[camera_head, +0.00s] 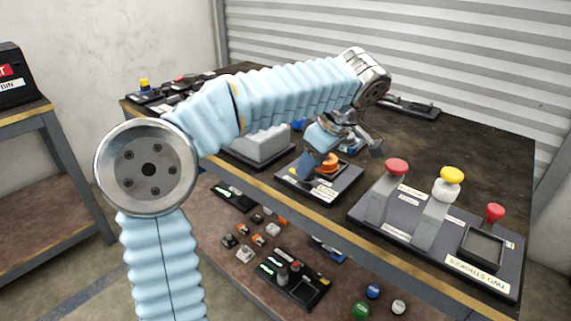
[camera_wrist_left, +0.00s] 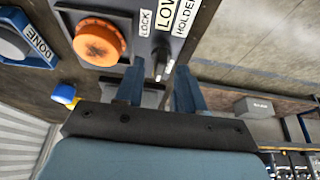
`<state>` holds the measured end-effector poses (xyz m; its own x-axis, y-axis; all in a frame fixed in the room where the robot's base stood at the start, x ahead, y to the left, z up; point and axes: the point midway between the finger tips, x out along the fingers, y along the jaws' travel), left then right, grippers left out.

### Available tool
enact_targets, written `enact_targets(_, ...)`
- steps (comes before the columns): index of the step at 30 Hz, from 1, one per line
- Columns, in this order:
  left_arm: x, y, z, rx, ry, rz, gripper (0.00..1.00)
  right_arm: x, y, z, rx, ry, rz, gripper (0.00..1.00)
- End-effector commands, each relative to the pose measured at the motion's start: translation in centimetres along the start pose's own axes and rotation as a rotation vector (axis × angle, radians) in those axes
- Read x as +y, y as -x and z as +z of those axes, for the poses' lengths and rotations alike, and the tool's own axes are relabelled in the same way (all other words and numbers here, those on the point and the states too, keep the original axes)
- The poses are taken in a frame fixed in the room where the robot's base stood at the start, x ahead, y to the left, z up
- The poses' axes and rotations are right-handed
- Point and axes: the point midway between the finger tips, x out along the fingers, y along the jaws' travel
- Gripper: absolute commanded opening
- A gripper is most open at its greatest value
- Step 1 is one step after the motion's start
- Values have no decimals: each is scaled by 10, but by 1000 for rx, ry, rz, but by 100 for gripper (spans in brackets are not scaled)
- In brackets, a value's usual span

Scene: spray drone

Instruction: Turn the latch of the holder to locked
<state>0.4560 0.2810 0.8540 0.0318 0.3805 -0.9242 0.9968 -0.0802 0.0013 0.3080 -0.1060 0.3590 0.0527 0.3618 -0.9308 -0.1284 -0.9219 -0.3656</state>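The holder's dark base (camera_head: 345,185) stands near the front edge of the workbench, and its plate with the LOCK, LOW and HOLDER labels shows in the left wrist view (camera_wrist_left: 185,45). A large orange knob (camera_wrist_left: 98,43) sits on it, also visible in the head view (camera_head: 328,163). In the head view my left gripper (camera_head: 303,172) partly hides the holder. My right gripper is out of view.
A panel with red and yellow buttons (camera_head: 430,235) stands right of the holder. A grey box (camera_head: 262,148) is to its left. The lower shelf (camera_head: 235,275) carries several small parts. The bench top behind, at right (camera_head: 470,150), is clear.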

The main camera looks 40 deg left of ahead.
Motion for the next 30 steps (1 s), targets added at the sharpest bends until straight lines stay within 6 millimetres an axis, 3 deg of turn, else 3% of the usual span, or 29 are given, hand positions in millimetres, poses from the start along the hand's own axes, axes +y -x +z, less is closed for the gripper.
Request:
enact_targets(12,6,-8,9,0,-1,0,38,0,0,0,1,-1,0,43)
enact_targets(20,6,-8,9,0,-1,0,0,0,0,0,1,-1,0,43)
enact_targets(30,5,-9,9,0,-17,5,0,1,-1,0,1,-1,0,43)
